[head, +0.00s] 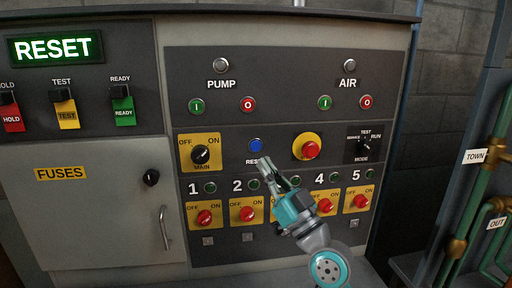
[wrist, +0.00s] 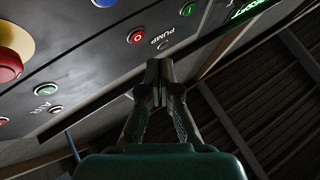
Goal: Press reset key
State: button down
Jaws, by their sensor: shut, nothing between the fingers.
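The blue reset key (head: 256,145) is a small round button on the dark panel, above a "RESET" label that my gripper partly covers. A blue button also shows, cut off, at the top edge of the wrist view (wrist: 104,3). My gripper (head: 266,164) is shut and empty. In the head view its tips are just below and slightly right of the blue key; I cannot tell how far they are from the panel. The wrist view shows the closed fingers (wrist: 158,72) together, with the blue button up and to the left of them.
A red emergency knob on yellow (head: 310,149) sits right of the key, and a MAIN switch (head: 201,155) left. Several red breaker switches (head: 247,213) line the row below. Green and red pump buttons (head: 248,104) are above. A lit sign (head: 55,48) reads RESET. Pipes (head: 470,200) stand at right.

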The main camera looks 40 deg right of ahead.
jog(key=shift+w, duration=0.1)
jog(key=shift+w+d, duration=0.8)
jog(key=shift+w, duration=0.4)
jog(key=shift+w+d, duration=0.85)
jog(key=shift+w, duration=0.3)
jog(key=shift+w+d, duration=0.8)
jog(key=shift+w, duration=0.4)
jog(key=shift+w+d, duration=0.1)
jog(key=shift+w, duration=0.05)
jog(key=shift+w+d, duration=0.15)
jog(key=shift+w, duration=0.05)
jog(key=shift+w+d, duration=0.2)
jog(key=shift+w, duration=0.1)
jog(key=shift+s+a, duration=0.1)
jog(key=shift+s, duration=0.05)
jog(key=shift+s+a, duration=0.35)
jog(key=shift+s, duration=0.15)
jog(key=shift+s+a, duration=0.7)
jog(key=shift+s, duration=0.35)
jog(key=shift+s+a, duration=0.7)
jog(key=shift+s, duration=0.35)
